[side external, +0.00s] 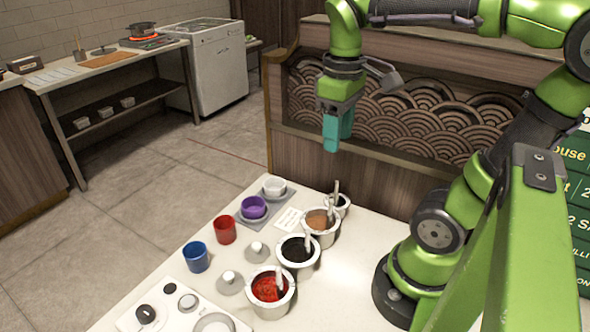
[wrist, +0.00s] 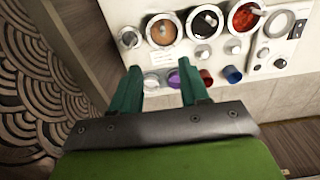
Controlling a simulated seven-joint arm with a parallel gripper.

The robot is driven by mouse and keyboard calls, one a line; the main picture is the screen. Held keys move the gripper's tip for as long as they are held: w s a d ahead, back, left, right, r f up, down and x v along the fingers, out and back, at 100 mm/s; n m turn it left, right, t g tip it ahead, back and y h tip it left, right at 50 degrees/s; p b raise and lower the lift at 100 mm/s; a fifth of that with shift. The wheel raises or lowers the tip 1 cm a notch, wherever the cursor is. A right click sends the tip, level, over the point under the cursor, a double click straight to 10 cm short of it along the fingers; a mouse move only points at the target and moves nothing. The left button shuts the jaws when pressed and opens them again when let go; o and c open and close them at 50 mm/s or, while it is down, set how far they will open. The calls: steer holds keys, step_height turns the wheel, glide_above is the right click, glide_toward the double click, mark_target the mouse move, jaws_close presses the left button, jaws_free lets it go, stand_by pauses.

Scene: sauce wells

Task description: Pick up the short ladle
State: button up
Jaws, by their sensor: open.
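Several ladles stand in a row of pots on the white counter. In the side external view one leans in the small pot (side external: 341,203) at the back. Others are in the brown sauce pot (side external: 321,234), the black sauce pot (side external: 296,262) and the red sauce pot (side external: 270,298). I cannot tell for certain which is the short ladle. My gripper (side external: 333,142) hangs high above the back end of the counter, apart from every pot. In the wrist view my gripper (wrist: 160,72) has its two green fingers spread, with nothing held between them.
A blue cup (side external: 196,257), a red cup (side external: 225,230), a purple cup (side external: 253,207) and a white cup (side external: 275,186) stand left of the pots. Grey lids (side external: 230,285) sit between. A patterned wooden partition (side external: 400,105) rises behind the counter.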

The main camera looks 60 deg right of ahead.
glide_toward(331, 199)
step_height(331, 199, down, 5)
steer(key=shift+s+d+f, duration=0.1)
steer(key=shift+d, duration=0.1)
step_height(331, 199, down, 6)
steer(key=shift+a+r, duration=0.1)
steer(key=shift+r, duration=0.1)
jaws_close()
